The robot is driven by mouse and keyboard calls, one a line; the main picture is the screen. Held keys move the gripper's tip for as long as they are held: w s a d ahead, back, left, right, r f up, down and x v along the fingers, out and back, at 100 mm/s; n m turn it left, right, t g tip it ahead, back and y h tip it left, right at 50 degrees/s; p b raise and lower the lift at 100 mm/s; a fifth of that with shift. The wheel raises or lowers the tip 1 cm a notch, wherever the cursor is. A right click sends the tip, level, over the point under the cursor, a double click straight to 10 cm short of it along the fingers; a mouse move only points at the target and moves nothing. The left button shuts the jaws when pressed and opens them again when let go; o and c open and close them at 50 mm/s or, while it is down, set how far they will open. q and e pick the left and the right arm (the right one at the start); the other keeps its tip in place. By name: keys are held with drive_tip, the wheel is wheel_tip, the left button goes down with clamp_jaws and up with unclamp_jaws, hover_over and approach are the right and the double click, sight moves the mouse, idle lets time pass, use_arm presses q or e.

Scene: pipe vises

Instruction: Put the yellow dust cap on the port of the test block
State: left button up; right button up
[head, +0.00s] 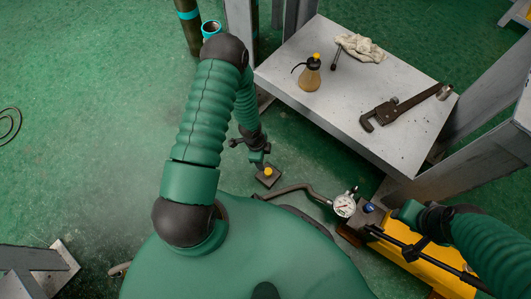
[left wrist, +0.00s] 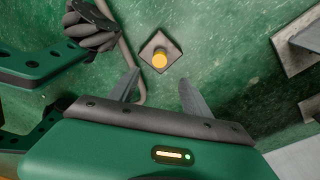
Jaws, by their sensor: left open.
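A round yellow cap (head: 268,171) shows on a small grey-brown square block (head: 262,183) low over the green floor. In the left wrist view the yellow cap (left wrist: 160,60) is at the middle of the square block (left wrist: 148,52). I cannot tell whether it is seated on a port or only lies there. My left gripper (head: 262,163) reaches down close to the block. In the left wrist view its two fingers (left wrist: 158,88) are apart with nothing between them; the cap shows beyond the tips. My right gripper (head: 402,214) is at the lower right; its fingers are unclear.
A yellow unit (head: 405,265) with a gauge (head: 344,206), a blue-topped fitting (head: 369,208) and a bent hose (head: 298,187) lies beside my right arm. A grey shelf (head: 330,105) carries a wrench (head: 398,106), oil can (head: 309,76) and rag (head: 361,47). Left floor is mostly clear.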

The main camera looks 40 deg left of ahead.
use_arm(q)
drive_tip(key=r, duration=0.2)
drive_tip(key=r+p, duration=0.1)
drive_tip(key=r, duration=0.1)
drive_tip(key=shift+s+a, duration=0.15)
drive_tip(key=shift+a, duration=0.1)
use_arm(e)
drive_tip(key=shift+w+v, duration=0.25)
drive_tip(key=shift+v, duration=0.9)
drive_tip(key=shift+r, duration=0.1)
